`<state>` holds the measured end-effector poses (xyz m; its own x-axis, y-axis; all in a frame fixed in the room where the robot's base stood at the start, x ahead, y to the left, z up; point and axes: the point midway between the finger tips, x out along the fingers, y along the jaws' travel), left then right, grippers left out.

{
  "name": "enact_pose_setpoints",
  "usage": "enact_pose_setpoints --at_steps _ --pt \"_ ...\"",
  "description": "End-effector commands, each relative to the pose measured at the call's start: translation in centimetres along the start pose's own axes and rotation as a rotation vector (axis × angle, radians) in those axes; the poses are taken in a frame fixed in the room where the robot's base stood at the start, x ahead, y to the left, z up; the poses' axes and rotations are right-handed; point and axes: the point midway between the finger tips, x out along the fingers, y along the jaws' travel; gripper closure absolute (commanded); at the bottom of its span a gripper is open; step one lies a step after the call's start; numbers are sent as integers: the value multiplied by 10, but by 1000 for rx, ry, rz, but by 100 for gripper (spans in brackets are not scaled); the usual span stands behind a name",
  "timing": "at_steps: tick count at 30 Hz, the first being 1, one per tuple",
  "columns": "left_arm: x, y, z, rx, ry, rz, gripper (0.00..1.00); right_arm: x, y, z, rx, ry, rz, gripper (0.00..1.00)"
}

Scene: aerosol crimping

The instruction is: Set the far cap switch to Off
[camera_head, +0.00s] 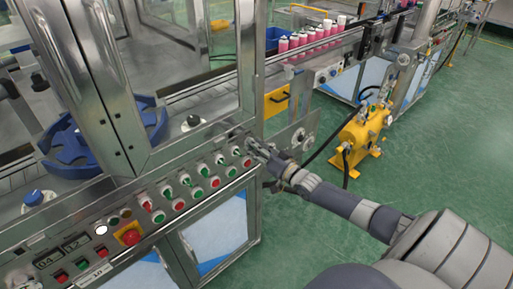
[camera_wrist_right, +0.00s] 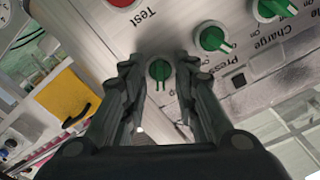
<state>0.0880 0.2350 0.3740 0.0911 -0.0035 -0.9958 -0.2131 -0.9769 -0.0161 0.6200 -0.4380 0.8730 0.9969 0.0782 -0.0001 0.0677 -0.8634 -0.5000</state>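A green rotary switch (camera_wrist_right: 158,70) at the end of the panel row lies between the fingertips of my right gripper in the wrist view. Its label is mostly covered, so I cannot read it. My right gripper (camera_wrist_right: 160,92) is open, with one finger on each side of the knob; I cannot tell whether they touch it. In the head view my right gripper (camera_head: 257,147) is at the far end of the control panel (camera_head: 120,215) and hides that end. My left gripper is not in view.
Green switches marked Press (camera_wrist_right: 210,40) and Charge (camera_wrist_right: 268,9) sit beside it, and a red Test button (camera_wrist_right: 121,2) is close by. A red emergency button (camera_head: 130,237) is at the near end. A yellow pump unit (camera_head: 358,138) stands on the floor behind my right arm.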

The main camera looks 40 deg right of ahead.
Motion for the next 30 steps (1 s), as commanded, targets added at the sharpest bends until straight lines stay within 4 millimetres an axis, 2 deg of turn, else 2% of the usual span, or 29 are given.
enact_pose_setpoints --at_steps 2,6,20,30 --pt "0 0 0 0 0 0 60 0 0 0 0 0 0 72" --pt "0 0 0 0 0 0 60 0 0 0 0 0 0 100" --pt "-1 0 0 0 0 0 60 0 0 0 -39 0 1 100" --pt "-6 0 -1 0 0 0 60 0 -1 0 -261 0 1 100"
